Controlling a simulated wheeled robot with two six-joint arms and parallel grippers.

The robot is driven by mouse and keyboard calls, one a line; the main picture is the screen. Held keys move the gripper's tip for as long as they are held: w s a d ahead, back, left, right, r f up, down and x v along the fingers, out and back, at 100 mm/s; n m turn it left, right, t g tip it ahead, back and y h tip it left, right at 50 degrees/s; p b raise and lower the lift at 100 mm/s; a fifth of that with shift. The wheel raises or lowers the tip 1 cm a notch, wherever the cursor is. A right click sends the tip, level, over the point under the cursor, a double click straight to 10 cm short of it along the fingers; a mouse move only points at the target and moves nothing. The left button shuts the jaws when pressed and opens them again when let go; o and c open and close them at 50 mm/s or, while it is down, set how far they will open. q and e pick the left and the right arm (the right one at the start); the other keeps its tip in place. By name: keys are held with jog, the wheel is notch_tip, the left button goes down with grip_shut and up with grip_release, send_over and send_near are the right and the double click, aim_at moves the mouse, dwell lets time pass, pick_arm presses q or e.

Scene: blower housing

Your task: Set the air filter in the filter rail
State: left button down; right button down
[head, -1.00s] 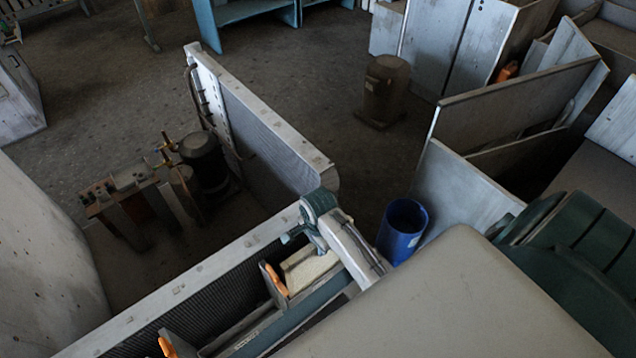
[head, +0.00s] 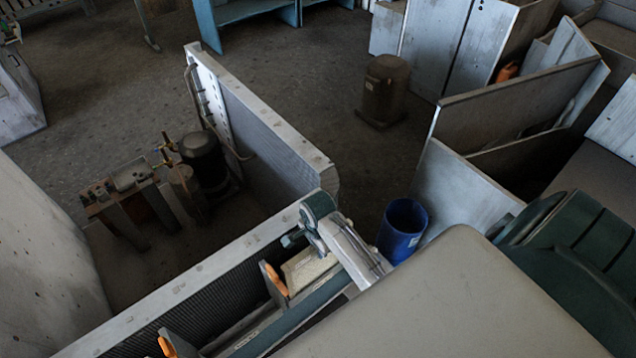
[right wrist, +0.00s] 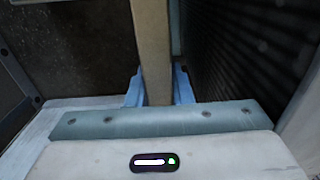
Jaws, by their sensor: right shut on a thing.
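The air filter is a thin cream panel (head: 307,271), seen in the head view inside the open housing, below my right wrist. In the right wrist view its tan edge (right wrist: 153,45) stands upright between the two blue fingers of my right gripper (right wrist: 158,88). The right gripper is shut on it. In the head view my right gripper (head: 312,240) is over the housing, its fingertips mostly hidden. A grey bracket with an orange part (head: 275,281) stands just left of the filter. I cannot tell whether the filter touches the rail. My left gripper is out of view.
The housing's pale top edge (head: 200,277) and dark ribbed wall (head: 215,305) run close beside the filter. A second orange part (head: 168,346) is at the lower left. A blue bin (head: 402,230) stands right of my wrist. A tall panel (head: 262,130) rises behind.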

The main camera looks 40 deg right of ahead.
jog(key=shift+f, duration=0.6)
dwell(0.6)
jog(key=shift+f+p, duration=0.1)
jog(key=shift+p, duration=0.5)
jog(key=c, duration=0.7)
grip_release()
